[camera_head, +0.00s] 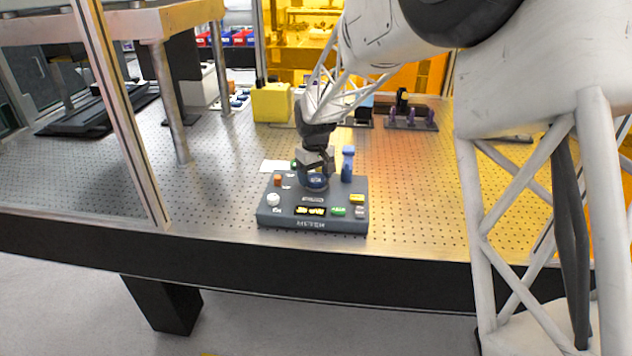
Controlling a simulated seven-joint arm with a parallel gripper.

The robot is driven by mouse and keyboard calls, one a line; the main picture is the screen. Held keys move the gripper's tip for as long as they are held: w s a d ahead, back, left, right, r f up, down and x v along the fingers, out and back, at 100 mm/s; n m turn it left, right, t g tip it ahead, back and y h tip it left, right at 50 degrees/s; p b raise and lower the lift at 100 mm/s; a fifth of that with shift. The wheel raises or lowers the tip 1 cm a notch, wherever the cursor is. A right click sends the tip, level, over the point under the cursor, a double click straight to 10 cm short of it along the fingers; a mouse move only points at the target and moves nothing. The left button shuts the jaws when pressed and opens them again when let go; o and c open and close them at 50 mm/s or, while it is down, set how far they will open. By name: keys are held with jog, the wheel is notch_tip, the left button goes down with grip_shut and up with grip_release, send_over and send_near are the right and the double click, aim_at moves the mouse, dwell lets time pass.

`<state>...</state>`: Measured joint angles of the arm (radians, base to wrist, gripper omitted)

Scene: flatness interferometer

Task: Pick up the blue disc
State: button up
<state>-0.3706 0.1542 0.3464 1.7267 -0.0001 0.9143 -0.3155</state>
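A dark blue disc (315,183) shows at the back middle of a dark grey box marked METER (313,224). My gripper (316,172) points down right over the disc, and its fingers overlap the disc's upper part in the picture. I cannot tell whether the fingers touch the disc, or whether they are open or shut. The top of the disc is partly hidden by the gripper.
A blue upright post (348,164) stands close right of the gripper. The box top carries several small coloured parts, including a white knob (273,200). A yellow block (271,103) stands behind. The perforated table (215,185) is clear at left.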

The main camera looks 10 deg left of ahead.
aim_at(315, 177)
jog(key=c, duration=0.7)
jog(key=shift+r, duration=0.1)
jog(key=shift+r, duration=0.8)
notch_tip(315, 177, up, 2)
jog(key=shift+r, duration=0.1)
jog(key=s+d, duration=0.2)
jog(key=s, duration=0.3)
jog(key=s+d, duration=0.1)
jog(key=s, duration=0.4)
jog(key=s+d+r, duration=0.1)
jog(key=s+d, duration=0.1)
jog(key=s, duration=0.3)
jog(key=shift+d, duration=0.35)
